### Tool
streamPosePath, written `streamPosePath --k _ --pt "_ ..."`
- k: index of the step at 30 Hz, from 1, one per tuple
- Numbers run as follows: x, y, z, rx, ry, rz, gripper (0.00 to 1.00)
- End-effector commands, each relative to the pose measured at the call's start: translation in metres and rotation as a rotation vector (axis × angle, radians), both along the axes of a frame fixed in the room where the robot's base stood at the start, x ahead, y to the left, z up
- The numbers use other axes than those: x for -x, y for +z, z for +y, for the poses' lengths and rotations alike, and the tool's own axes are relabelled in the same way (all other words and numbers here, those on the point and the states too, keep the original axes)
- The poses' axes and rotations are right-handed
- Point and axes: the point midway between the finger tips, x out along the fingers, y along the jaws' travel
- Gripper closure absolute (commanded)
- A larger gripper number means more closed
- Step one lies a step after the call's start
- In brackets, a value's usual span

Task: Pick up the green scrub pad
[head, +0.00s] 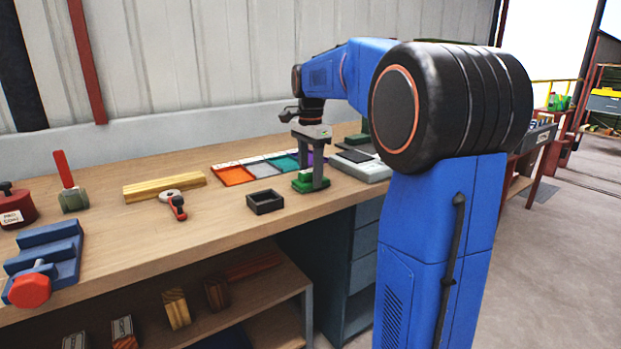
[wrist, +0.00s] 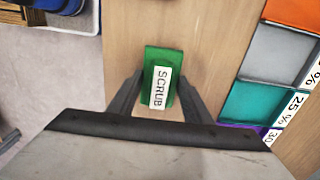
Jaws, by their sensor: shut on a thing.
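The green scrub pad (wrist: 162,62) lies flat on the wooden workbench, with a white label reading SCRUB. In the head view the pad (head: 303,187) shows at the bench's front edge, below my gripper. My gripper (wrist: 156,90) points down, with one finger on each side of the pad, shut on it. In the head view my gripper (head: 311,176) reaches down to bench level. The pad seems to be still at the bench top; any small gap under it cannot be told.
Coloured tray squares (head: 232,175) lie behind and left of the pad. A small black open box (head: 265,202) stands to the left. A grey scale-like device (head: 362,168) sits close to the right. A wood block (head: 165,187) and a blue holder (head: 45,252) are further left.

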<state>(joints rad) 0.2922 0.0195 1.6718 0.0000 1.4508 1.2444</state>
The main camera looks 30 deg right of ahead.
Motion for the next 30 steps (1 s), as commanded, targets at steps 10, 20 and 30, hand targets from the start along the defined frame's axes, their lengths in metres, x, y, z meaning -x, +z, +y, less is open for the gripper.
streamPosePath --k 10,20,30 --pt "-0.001 0.054 0.000 0.001 0.000 -0.003 0.78" --pt "0.000 0.094 0.000 0.000 0.000 0.000 0.78" --pt "0.000 0.097 0.000 0.000 0.000 0.000 0.58"
